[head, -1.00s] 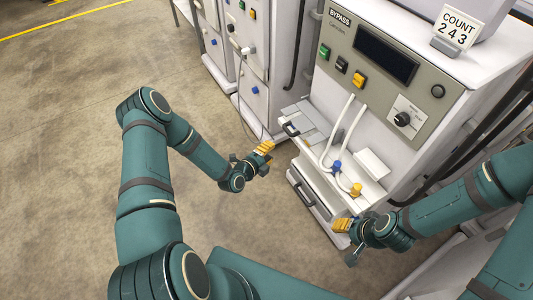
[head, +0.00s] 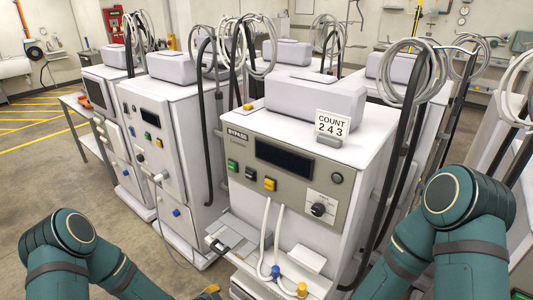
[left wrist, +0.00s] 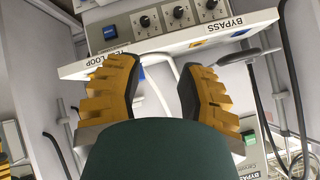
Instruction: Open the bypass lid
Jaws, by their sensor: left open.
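The machine labelled BYPASS (head: 290,170) stands in the middle of the head view. Its front shelf carries a flat grey piece (head: 236,232) with a black handle (head: 217,245) at the left; I cannot tell whether this is the bypass lid. White hoses run down to a blue connector (head: 275,271) and a yellow connector (head: 302,289). My left gripper (left wrist: 158,95) is open and empty in the left wrist view, below a white shelf edge (left wrist: 170,45) lettered TEST LOOP and BYPASS. Only its yellow tip shows in the head view. My right gripper is out of view.
A white block (head: 308,258) sits on the shelf's right part. A COUNT 243 card (head: 331,123) stands on the machine's top. Similar machines (head: 165,140) stand at the left. Black posts and coiled hoses (head: 407,75) rise behind. Bare floor lies at the left.

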